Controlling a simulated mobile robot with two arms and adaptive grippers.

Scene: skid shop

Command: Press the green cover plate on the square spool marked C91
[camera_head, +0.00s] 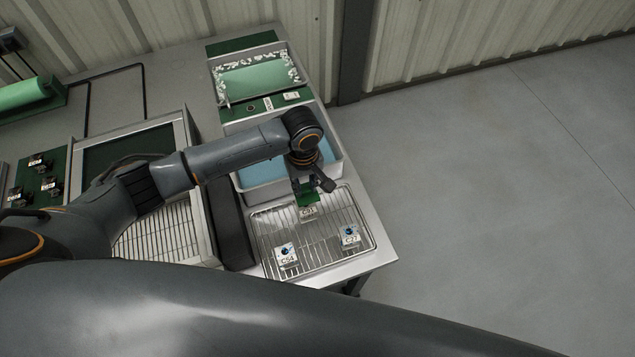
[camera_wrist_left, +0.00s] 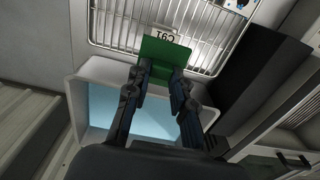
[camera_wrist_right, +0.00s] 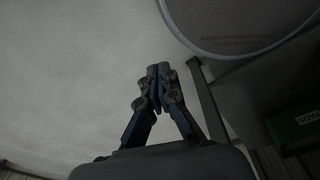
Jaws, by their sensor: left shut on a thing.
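My left gripper (camera_head: 309,185) is shut on the green cover plate (camera_head: 308,197) and holds it over the wire rack (camera_head: 318,252). In the left wrist view the green plate (camera_wrist_left: 164,60) sticks out past the fingertips (camera_wrist_left: 160,75). The spool marked C91 (camera_head: 309,214) is on the rack just in front of the plate. Its label (camera_wrist_left: 164,39) shows past the plate's edge, and the plate hides most of the spool. I cannot tell whether the plate touches it. My right gripper (camera_wrist_right: 158,72) is shut and empty, away from the rack over grey floor.
Spools C54 (camera_head: 287,254) and C27 (camera_head: 351,235) stand on the same rack. A white tub with blue liquid (camera_head: 262,173) lies behind it. A dark block (camera_head: 232,232) borders the rack's left side. Bare floor (camera_head: 500,200) lies right of the bench.

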